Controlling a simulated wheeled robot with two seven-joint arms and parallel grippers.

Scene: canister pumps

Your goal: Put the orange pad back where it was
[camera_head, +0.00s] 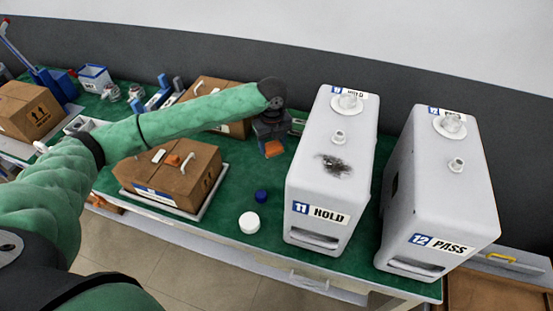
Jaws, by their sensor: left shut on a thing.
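My left gripper (272,143) points down over the green table, left of the canister labelled 11 HOLD (312,190). It is shut on the orange pad (274,149), whose lower part shows beneath the fingers. I cannot tell whether the pad touches the table. The 11 HOLD canister has a dark smudge on its sloping face. The canister labelled 12 PASS (440,200) stands to its right. My right gripper is not in view.
A cardboard box (190,185) with a small orange piece on top sits on a tray at the front. Another box (215,92) stands behind my left arm. A white cap (249,222) and a blue cap (261,196) lie on the green table (235,165), with free room around them.

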